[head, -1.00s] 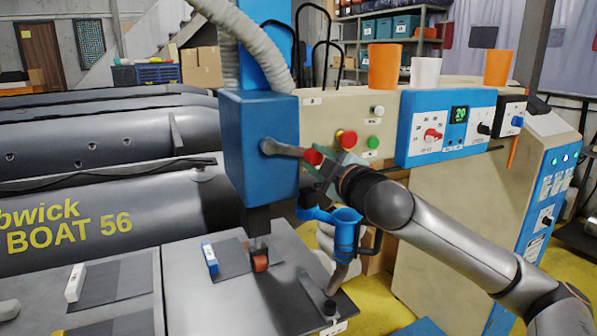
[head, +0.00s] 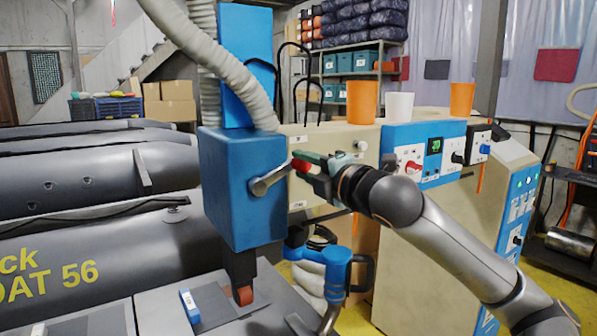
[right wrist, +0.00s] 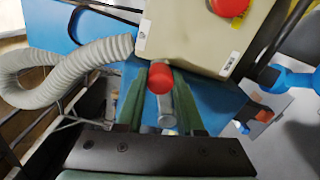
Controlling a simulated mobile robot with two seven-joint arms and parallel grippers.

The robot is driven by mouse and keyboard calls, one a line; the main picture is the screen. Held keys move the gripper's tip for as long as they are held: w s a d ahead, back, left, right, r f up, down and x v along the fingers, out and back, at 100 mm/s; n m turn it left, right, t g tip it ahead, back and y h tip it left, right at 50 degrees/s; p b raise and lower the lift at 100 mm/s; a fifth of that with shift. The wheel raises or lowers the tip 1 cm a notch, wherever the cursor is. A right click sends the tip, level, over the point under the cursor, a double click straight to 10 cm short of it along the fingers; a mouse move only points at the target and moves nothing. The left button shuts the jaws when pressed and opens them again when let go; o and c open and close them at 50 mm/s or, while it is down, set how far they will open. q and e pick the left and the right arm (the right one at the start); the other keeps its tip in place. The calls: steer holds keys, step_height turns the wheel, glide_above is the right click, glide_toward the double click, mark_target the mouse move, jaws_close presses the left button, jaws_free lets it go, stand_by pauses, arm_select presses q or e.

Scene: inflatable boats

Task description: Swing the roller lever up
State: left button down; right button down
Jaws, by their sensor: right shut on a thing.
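The roller lever (head: 268,180) is a short grey arm on the side of the blue machine head (head: 225,185). It points right and slightly up, ending in a red knob (head: 300,166). My right gripper (head: 303,162) is shut on this knob, partly covering it. In the right wrist view the red knob (right wrist: 160,80) sits between the green fingers, with the grey lever (right wrist: 166,115) running from it. A small orange-red roller (head: 244,295) hangs below the head, over a dark strip (head: 222,312) on the table. My left gripper is not in view.
A beige cabinet (head: 440,240) with a blue control panel stands right, behind my right arm. Orange and white cups stand on top. A ribbed hose (head: 215,60) runs beside the column. Grey boat tubes (head: 100,185) fill the left.

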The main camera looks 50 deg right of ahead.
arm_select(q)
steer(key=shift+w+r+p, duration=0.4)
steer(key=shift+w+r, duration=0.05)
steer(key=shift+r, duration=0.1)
arm_select(e)
steer(key=shift+w+a+r+n, duration=0.1)
steer(key=shift+a+r+n, duration=0.25)
steer(key=shift+r+n, duration=0.5)
steer(key=shift+n, duration=0.25)
steer(key=c, duration=0.5)
jaws_free()
steer(key=shift+f, duration=0.1)
arm_select(q)
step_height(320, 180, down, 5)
steer(key=b, duration=0.5)
arm_select(e)
steer(key=v, duration=1.2)
steer(key=shift+s+a, duration=0.15)
steer(key=shift+s, duration=0.1)
